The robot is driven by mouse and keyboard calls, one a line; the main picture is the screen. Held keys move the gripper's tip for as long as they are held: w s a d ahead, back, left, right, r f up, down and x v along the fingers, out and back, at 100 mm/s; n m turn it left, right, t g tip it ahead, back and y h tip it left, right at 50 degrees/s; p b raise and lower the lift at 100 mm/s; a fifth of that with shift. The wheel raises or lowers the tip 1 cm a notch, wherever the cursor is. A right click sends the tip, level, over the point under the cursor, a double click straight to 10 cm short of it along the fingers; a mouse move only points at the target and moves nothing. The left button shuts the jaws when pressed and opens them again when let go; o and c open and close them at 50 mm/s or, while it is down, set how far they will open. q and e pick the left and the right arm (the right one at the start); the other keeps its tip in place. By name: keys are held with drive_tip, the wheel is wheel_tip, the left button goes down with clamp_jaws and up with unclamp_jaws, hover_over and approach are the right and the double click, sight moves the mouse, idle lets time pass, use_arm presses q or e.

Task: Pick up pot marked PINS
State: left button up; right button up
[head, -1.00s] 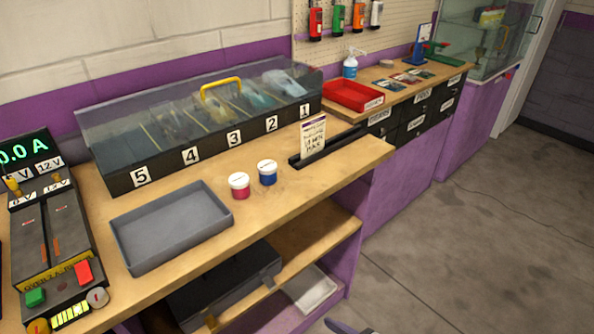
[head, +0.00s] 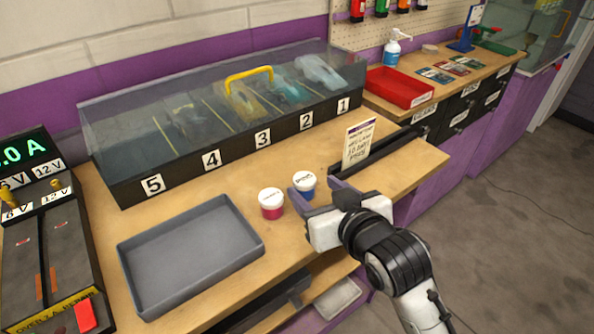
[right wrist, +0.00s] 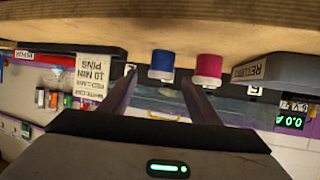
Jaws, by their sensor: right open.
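Two small pots with white lids stand side by side on the wooden bench: a blue one (head: 306,184) and a pinkish-red one (head: 271,204). The lid writing is too small to read, so I cannot tell which is marked PINS. My right gripper (head: 318,188) is open at the blue pot, at the bench's front side. In the right wrist view, which is upside down, the blue pot (right wrist: 161,66) shows between and beyond the two fingers (right wrist: 160,74). The red pot (right wrist: 208,67) is just outside them. My left gripper is not in view.
A grey tray (head: 190,302) lies left of the pots. A card (head: 357,143) stands in a black slotted holder at right. The numbered clear-covered case (head: 130,189) runs behind. A red tray (head: 400,88) is farther right. The power unit (head: 40,245) is at far left.

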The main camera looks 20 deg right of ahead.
sight(310, 185)
drive_tip(key=x, duration=0.8)
drive_tip(key=shift+w+a+p, duration=0.1)
drive_tip(key=shift+w+p, duration=0.2)
drive_tip(key=shift+w, duration=0.15)
drive_tip(key=shift+w+f, duration=0.15)
drive_tip(key=shift+w, duration=0.05)
drive_tip(key=c, duration=1.2)
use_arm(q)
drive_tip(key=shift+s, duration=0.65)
use_arm(e)
drive_tip(key=shift+o, duration=0.2)
